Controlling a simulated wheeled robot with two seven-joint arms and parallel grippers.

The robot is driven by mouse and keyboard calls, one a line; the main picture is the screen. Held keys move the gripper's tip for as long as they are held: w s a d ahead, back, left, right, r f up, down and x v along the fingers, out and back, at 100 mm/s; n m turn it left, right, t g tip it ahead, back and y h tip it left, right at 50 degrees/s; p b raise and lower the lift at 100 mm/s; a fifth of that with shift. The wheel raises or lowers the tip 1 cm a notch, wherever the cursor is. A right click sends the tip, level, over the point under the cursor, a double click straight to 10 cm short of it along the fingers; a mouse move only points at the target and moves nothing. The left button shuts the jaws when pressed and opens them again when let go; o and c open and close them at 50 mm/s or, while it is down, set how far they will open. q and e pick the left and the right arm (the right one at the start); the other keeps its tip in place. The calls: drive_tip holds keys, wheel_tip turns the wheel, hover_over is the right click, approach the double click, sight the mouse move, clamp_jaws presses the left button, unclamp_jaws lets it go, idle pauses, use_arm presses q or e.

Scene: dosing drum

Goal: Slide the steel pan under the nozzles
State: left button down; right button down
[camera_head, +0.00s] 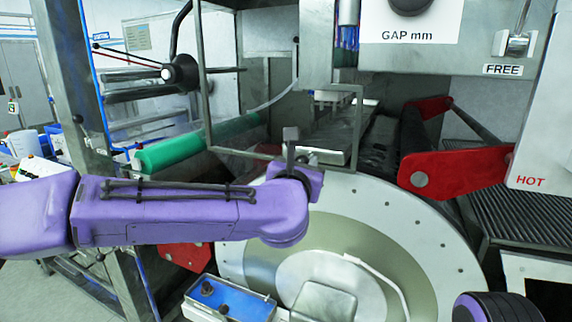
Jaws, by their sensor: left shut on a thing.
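The steel pan (338,140) is a long, shallow grey tray lying lengthwise away from me at the centre of the machine. The pale nozzles (330,97) sit in a row beneath a grey upright housing, above the far part of the pan. My left gripper (291,140) is at the pan's near left end, shut on the pan. Its fingers are small and partly hidden by my purple wrist, so the exact grip is unclear. My right gripper is not in view; only a dark and purple part of my right arm shows at the bottom right corner.
A thin metal frame (207,100) stands just left of the gripper. A green roller (175,151) lies farther left. Red arms (455,168) and dark rollers are to the right. A large round drum end (410,232) stands below, beside a blue box (230,300).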

use_arm(q)
drive_tip(key=shift+f, duration=0.1)
drive_tip(key=shift+d, duration=0.1)
drive_tip(key=c, duration=1.1)
unclamp_jaws()
drive_tip(key=o, duration=0.3)
drive_tip(key=shift+d, duration=0.1)
drive_tip(key=shift+s+d, duration=0.1)
